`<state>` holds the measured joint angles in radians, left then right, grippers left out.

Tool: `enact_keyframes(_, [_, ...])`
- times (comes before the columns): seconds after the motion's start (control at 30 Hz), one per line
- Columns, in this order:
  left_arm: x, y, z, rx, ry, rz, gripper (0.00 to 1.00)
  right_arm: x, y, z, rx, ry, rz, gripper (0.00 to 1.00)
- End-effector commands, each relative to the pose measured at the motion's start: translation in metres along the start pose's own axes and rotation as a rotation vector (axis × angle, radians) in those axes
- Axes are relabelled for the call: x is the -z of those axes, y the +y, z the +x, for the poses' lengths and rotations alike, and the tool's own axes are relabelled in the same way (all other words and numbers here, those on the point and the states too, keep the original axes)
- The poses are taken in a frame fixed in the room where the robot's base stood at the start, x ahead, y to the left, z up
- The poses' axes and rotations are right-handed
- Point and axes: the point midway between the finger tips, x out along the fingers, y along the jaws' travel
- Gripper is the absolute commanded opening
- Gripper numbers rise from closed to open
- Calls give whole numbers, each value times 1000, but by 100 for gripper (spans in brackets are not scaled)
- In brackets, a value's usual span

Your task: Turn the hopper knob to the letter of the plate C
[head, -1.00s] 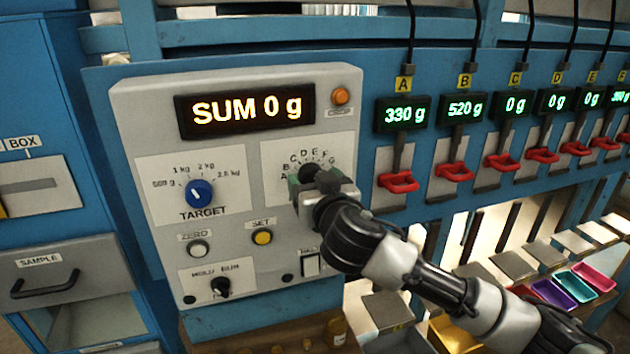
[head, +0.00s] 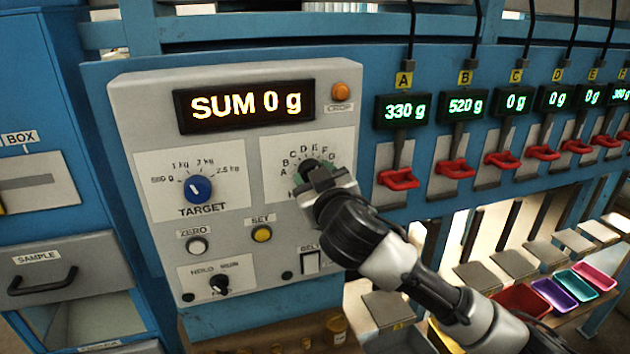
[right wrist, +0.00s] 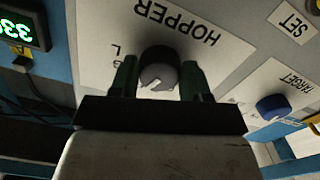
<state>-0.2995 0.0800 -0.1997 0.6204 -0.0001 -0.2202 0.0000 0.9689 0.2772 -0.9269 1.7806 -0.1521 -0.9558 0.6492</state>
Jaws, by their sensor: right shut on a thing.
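The hopper knob (right wrist: 158,62) is dark and round with a pale pointer mark, seen upside down in the right wrist view. My right gripper (right wrist: 158,80) is shut on it, one finger on each side. In the head view my right gripper (head: 308,184) covers the knob and part of the hopper dial plate (head: 280,153). The dial's letters show around the upper side of the gripper, C at the upper left. The letter under the pointer cannot be told. The yellow plate C (head: 516,76) hangs above a display (head: 515,103) reading 0 g. My left gripper is out of view.
The grey control panel (head: 230,285) also carries a blue target knob (head: 198,189), a yellow SET button (head: 261,234), a ZERO button (head: 196,246) and a HOLD/RUN switch (head: 219,284) near my right arm. Red levers (head: 398,180) stand to the right.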

Motion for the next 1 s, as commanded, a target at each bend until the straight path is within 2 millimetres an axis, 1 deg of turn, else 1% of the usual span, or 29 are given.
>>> enact_keyframes(0.6, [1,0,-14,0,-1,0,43,1,1,0,1,0,-587,23])
enact_keyframes(0.8, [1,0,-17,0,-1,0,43,1,2,0,0,0,-756,23])
enact_keyframes(1.0, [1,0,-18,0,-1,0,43,1,2,0,0,-1,-886,23])
